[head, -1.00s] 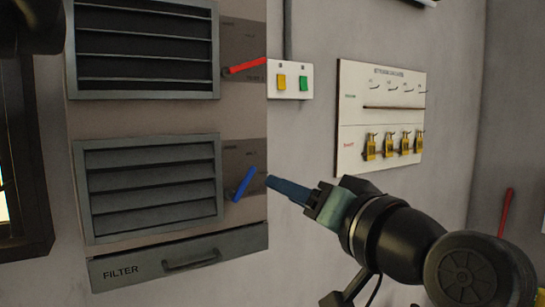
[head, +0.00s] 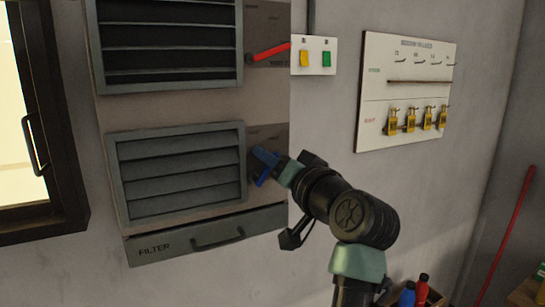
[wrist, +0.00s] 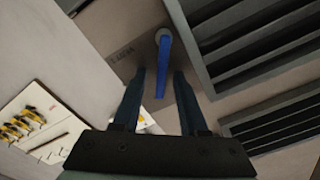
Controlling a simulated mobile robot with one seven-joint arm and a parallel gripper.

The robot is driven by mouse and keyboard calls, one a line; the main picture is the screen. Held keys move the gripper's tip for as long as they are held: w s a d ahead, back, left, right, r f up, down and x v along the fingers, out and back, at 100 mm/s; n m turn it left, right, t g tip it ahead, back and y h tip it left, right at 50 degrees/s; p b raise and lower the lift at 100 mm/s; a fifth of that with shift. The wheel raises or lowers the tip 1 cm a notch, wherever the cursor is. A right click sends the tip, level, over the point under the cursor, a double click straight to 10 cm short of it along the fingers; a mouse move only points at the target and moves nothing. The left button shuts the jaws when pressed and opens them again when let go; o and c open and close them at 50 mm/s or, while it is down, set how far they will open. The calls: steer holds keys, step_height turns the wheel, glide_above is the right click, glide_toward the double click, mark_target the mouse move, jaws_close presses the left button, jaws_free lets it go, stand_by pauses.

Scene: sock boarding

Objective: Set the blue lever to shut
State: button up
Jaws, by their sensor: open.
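The blue lever (head: 262,178) is on the lower plate of the wall unit, right of the lower louver (head: 180,172). In the head view my gripper (head: 264,156) is at the lever and hides part of it; its visible end points down and slightly left. In the wrist view the lever (wrist: 163,66) runs from its round pivot to between my two open fingers (wrist: 160,75), with a gap showing on each side. The lower louver's grey slats lie nearly flat, with thin dark lines between them. The lettering on the lever's plate is too blurred to read.
A red lever (head: 268,52) sits above, beside the upper louver (head: 170,40) with wide dark gaps. A filter drawer (head: 207,236) is below. A yellow and green button box (head: 314,56) and a board with padlocks (head: 405,90) are right. A window (head: 35,130) is left.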

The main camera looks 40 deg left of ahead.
jaws_close()
steer(key=n+b, duration=0.1)
steer(key=b, duration=0.1)
steer(key=n+b, duration=0.1)
steer(key=shift+s+a+b, duration=0.1)
steer(key=shift+s+b, duration=0.25)
steer(key=shift+s, duration=0.05)
steer(key=shift+s+a+r+n+b, duration=0.1)
steer(key=shift+s+r+n+b, duration=0.1)
steer(key=shift+n+b, duration=0.3)
steer(key=shift+s+a+r+n+b, duration=0.1)
steer(key=shift+s+r+n+b, duration=0.1)
steer(key=shift+n+b, duration=0.3)
jaws_free()
steer(key=shift+w, duration=0.1)
